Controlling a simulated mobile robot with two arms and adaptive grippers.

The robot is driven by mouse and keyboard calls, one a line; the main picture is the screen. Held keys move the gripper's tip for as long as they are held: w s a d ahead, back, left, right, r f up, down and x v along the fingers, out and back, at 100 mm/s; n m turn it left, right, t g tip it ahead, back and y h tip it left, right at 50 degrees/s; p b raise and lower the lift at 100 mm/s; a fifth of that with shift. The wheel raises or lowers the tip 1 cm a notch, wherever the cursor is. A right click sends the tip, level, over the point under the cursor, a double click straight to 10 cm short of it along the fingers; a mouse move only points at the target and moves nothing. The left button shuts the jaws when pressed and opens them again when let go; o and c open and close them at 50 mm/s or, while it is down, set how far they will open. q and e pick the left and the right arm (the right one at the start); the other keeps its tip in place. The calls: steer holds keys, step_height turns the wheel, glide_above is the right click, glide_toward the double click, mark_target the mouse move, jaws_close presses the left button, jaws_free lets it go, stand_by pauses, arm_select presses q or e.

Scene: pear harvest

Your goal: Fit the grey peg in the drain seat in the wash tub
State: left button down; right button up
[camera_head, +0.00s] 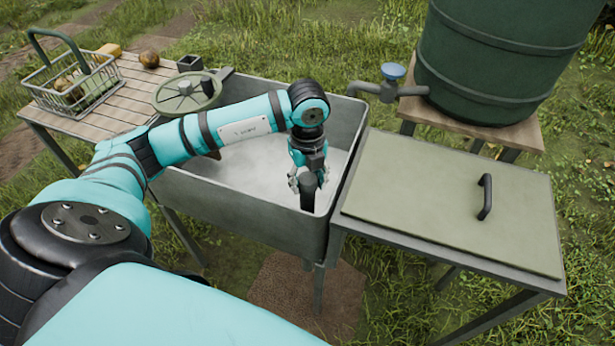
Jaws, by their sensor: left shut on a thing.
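The grey wash tub (240,205) stands in the middle of the head view, with a pale, whitish inside. My left arm reaches over it from the left, and my left gripper (308,178) points down inside the tub near its front right corner. The left gripper is shut on the dark grey peg (307,196), which hangs upright below the fingers. The drain seat cannot be made out, and I cannot tell whether the peg's lower end touches the tub floor. My right gripper is not in view.
A slatted wooden table (118,105) at left holds a wire basket (70,80), a round green lid-like disc (186,92) and a brown pear (149,58). A tap (390,83) from the green barrel (490,55) sits behind right. A green panel with handle (430,190) lies right.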

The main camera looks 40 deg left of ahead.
arm_select(q)
steer(key=shift+f, duration=0.35)
stand_by(0.3)
steer(key=shift+f+b, duration=0.7)
steer(key=shift+b, duration=0.05)
steer(key=shift+f, duration=0.25)
steer(key=shift+f+b, duration=0.5)
steer(key=shift+b, duration=0.1)
steer(key=shift+f, duration=0.3)
stand_by(0.4)
steer(key=shift+f+b, duration=0.4)
steer(key=shift+b, duration=0.05)
